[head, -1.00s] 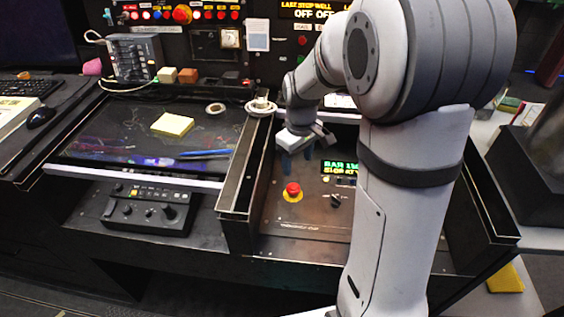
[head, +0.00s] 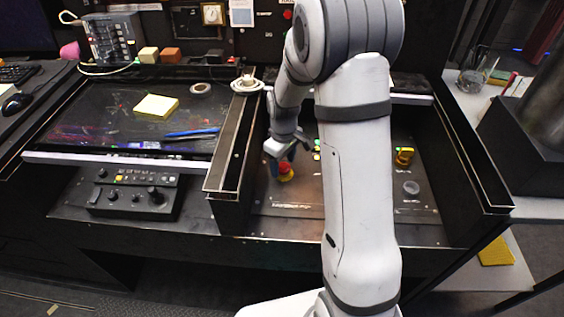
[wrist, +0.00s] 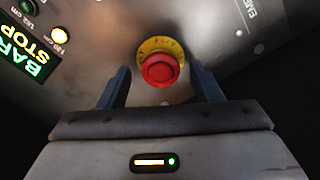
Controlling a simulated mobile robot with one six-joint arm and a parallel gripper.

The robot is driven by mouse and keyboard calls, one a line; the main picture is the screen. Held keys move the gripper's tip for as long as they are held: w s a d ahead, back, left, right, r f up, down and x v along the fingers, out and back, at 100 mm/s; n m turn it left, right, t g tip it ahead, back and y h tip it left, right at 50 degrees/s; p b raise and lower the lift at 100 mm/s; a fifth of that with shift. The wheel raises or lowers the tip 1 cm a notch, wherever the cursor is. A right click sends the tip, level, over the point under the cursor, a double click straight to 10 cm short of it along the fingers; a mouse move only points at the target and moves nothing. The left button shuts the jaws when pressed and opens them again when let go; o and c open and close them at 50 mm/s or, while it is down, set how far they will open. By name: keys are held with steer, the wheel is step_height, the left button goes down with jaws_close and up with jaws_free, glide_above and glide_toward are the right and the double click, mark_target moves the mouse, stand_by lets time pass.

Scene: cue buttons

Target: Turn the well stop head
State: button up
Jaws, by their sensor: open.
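A red mushroom stop head (wrist: 159,69) on a yellow ring sits on the dark panel in the wrist view. It also shows in the head view (head: 286,170), partly behind my fingers. My gripper (wrist: 161,82) is open, with one blue finger on each side of the red head. A gap shows on both sides, and contact cannot be seen. In the head view my gripper (head: 281,160) is low over the left part of the panel. A yellow and red control (head: 403,156) stands farther right on the panel. I cannot read which stop either one is.
A grey round knob (head: 411,187) is at the panel's right. A raised dark divider (head: 232,150) borders the panel's left side.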

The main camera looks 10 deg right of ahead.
steer(key=shift+a, duration=0.1)
steer(key=c, duration=1)
